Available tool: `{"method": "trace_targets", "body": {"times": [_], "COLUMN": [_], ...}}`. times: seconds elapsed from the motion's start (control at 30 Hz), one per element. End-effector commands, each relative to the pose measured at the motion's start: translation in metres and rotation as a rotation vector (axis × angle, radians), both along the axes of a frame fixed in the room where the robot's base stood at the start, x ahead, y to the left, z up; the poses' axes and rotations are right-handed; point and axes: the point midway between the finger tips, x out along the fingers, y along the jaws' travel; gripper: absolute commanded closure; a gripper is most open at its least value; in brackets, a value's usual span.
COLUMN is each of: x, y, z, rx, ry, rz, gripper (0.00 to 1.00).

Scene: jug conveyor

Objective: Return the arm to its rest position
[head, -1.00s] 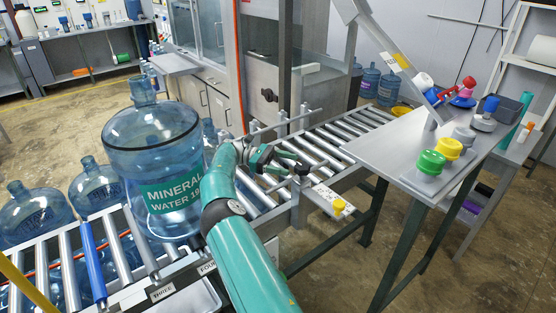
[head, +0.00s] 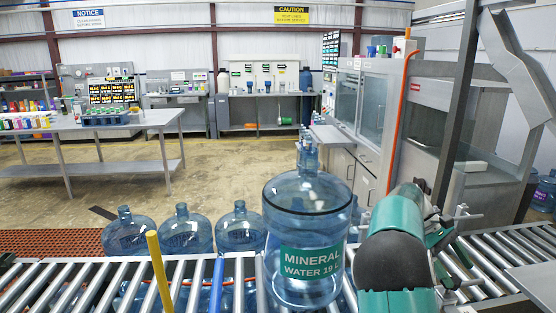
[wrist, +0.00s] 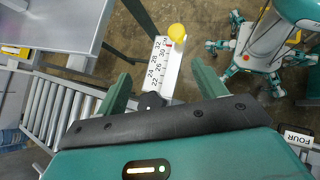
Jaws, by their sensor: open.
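My arm (head: 398,250) is folded to the right of the jug in the head view, its rounded joint large and close. My gripper (wrist: 161,72) shows in the wrist view with its two green fingers apart and nothing between them. In the head view it is mostly hidden behind the arm. A ruler plate with a yellow knob (wrist: 176,31) lies beyond the fingers, and I cannot tell how near. A clear blue jug labelled mineral water (head: 306,225) stands upright on the roller conveyor (head: 195,295), apart from the gripper.
Several blue jugs (head: 182,230) stand behind the conveyor at left. A metal frame post (head: 458,100) rises at right. A grey table (wrist: 75,30) is at upper left in the wrist view. The floor behind is open.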

Motion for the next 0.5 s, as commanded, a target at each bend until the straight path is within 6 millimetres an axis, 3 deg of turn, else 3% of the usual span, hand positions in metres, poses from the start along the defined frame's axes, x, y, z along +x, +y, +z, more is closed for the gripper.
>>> {"method": "trace_targets", "body": {"times": [0.27, 0.5], "x": [-0.031, -0.059], "y": [0.053, 0.115], "z": [0.022, 0.039], "rx": [0.109, 0.198], "ry": [-0.318, -0.569], "rz": [-0.04, -0.08], "gripper": [0.3, 0.3]}}
